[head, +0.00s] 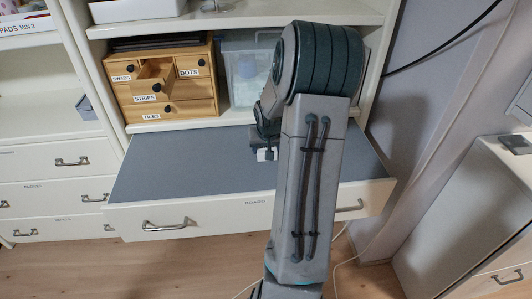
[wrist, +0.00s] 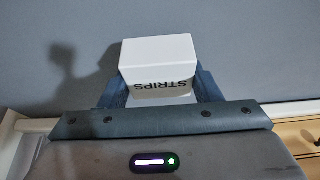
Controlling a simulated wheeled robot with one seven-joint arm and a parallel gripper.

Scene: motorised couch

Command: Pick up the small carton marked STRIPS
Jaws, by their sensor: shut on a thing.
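The small white carton marked STRIPS (wrist: 157,55) is between the two fingers of my gripper (wrist: 160,95) in the wrist view. The gripper is shut on it, and the lettering appears upside down. In the head view, my gripper (head: 267,150) is over the grey surface of the pulled-out board, and a small white part of the carton (head: 262,155) shows below it. The arm hides much of that area. I cannot tell from these views whether the carton touches the board.
The grey board (head: 180,170) is otherwise bare. Behind it stands a wooden drawer box (head: 190,95) with its STRIPS drawer (head: 150,92) pulled out. A clear bin (head: 240,65) is beside it. A shelf (head: 240,22) hangs above. White drawers (head: 55,160) stand at left.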

